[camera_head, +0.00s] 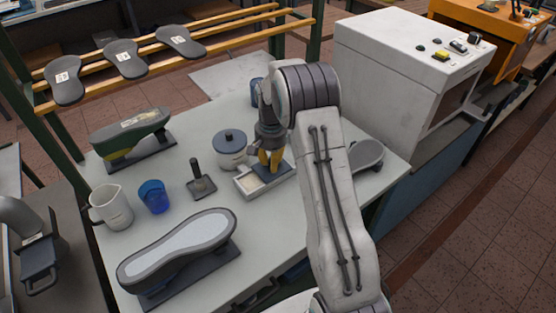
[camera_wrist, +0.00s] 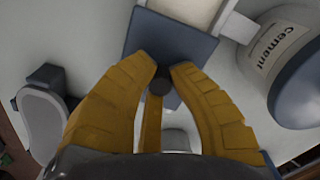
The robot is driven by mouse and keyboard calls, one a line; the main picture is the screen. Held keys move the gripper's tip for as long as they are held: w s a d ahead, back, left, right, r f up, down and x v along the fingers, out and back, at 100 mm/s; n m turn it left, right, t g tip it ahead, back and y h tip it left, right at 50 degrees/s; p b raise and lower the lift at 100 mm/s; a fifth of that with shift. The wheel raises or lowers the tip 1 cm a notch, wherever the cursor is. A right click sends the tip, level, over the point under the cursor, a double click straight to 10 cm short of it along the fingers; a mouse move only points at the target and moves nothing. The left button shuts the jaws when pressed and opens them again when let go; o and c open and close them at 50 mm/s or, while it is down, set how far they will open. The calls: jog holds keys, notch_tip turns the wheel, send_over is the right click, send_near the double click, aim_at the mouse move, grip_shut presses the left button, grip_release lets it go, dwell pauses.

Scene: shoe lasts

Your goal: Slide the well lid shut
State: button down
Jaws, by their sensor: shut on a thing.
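The white well (camera_head: 243,183) sits on the table, its pale inside showing at its left part. Its slate-blue sliding lid (camera_head: 275,178) covers the right part and sticks out to the right. In the wrist view the lid (camera_wrist: 200,48) lies under my fingers, with the well (camera_wrist: 190,10) at the top of the picture. My gripper (camera_head: 271,166) has its yellow fingers shut on the lid's dark round knob (camera_wrist: 158,86). In the wrist view the gripper (camera_wrist: 158,72) has a fingertip on each side of the knob. The fingers hide part of the lid.
A cement pot (camera_head: 231,158) stands close behind the well; its label shows in the wrist view (camera_wrist: 278,48). A handled stand (camera_head: 201,187) is to the left. A grey sole-shaped piece (camera_head: 367,154) lies to the right. A blue cup (camera_head: 154,197) and jug (camera_head: 113,209) stand farther left.

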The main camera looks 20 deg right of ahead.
jog(key=a, duration=0.4)
jog(key=s+a+b, duration=0.1)
jog(key=a, duration=0.1)
jog(key=shift+s+a, duration=0.1)
jog(key=shift+a, duration=0.2)
jog(key=c, duration=1.2)
grip_release()
jog(key=shift+a, duration=0.15)
jog(key=shift+o, duration=0.4)
jog(key=shift+r, duration=0.3)
notch_tip(320, 180, up, 11)
jog(key=shift+r, duration=0.15)
